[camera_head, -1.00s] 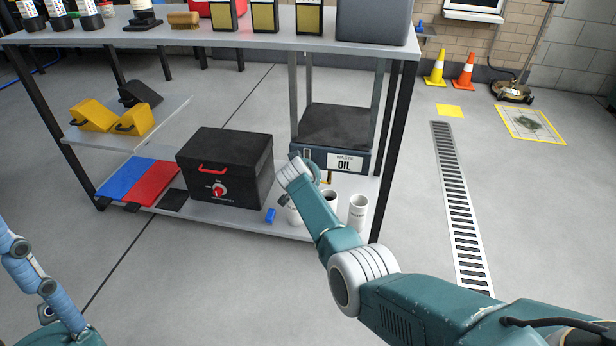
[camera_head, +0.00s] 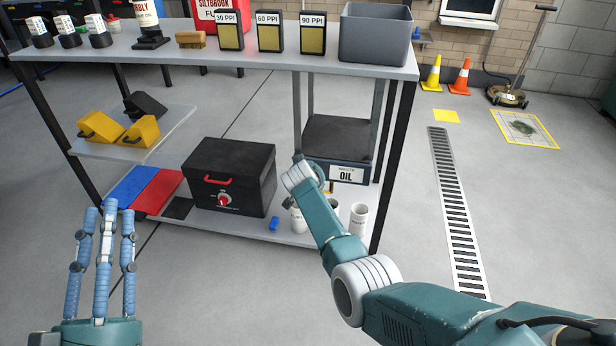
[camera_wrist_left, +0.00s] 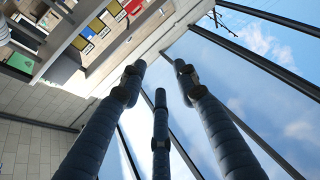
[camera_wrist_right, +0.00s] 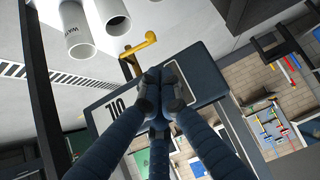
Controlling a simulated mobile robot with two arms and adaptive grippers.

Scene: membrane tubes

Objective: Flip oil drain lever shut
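The waste oil box (camera_head: 348,174) stands on the lower shelf, dark with a white "OIL" label; it also shows in the right wrist view (camera_wrist_right: 195,72). A yellow bent lever (camera_wrist_right: 138,47) sticks out of its face; in the head view only a small bit of it (camera_head: 330,187) shows beside my arm. My right gripper (camera_wrist_right: 164,88) has its three fingertips together, close to the lever's base; I see nothing between them. My left gripper (camera_head: 108,212) is open and empty at the lower left, fingers pointing up.
White tubes (camera_head: 358,217) stand below the oil box, near the right arm. A black case (camera_head: 232,165) and a small blue piece (camera_head: 274,223) are to its left. The upper shelf board (camera_head: 265,55) overhangs. Floor in front is clear.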

